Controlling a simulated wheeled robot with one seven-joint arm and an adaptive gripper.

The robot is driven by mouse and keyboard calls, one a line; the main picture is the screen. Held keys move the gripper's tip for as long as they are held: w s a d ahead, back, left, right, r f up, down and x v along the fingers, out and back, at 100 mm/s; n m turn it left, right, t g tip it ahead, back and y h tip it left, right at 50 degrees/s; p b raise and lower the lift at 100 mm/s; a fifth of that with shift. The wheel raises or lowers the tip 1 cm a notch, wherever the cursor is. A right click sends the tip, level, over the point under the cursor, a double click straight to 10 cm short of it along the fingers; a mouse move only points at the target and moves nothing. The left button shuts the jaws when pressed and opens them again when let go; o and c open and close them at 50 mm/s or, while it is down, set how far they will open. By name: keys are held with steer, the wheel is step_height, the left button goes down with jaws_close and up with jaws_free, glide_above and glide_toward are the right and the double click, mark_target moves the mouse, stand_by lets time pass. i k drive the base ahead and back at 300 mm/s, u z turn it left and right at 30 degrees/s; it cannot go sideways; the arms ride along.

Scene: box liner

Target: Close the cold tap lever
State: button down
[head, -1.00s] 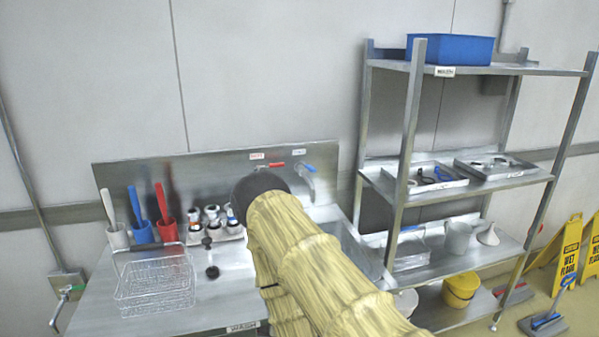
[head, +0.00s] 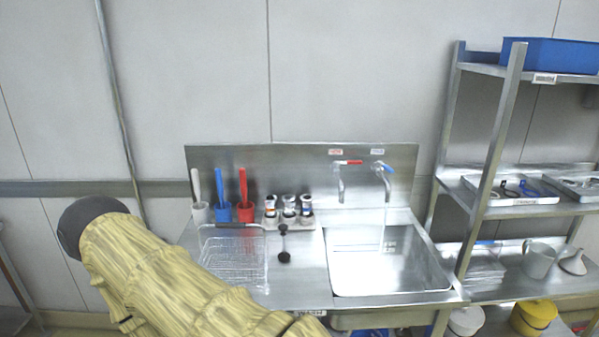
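The cold tap (head: 386,186) is the right one of two metal taps on the sink's back panel, with a small label above it. Its blue lever (head: 384,167) points out and down to the right. The hot tap (head: 341,186) is beside it on the left, with a red lever (head: 349,162) lying sideways. My arm, in a yellow sleeve, crosses the lower left, well left of the taps. My gripper is not in view.
The sink basin (head: 388,268) lies below the taps. To its left are a wire basket (head: 233,262), a rack of bottles (head: 289,213), colored brush holders (head: 221,212) and a black-ended tool (head: 284,255). A metal shelf (head: 478,190) stands right. Space before the taps looks clear.

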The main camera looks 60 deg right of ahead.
mark_target(386, 167)
steer(key=u, duration=0.25)
steer(key=i, duration=0.15)
steer(key=z, duration=1.8)
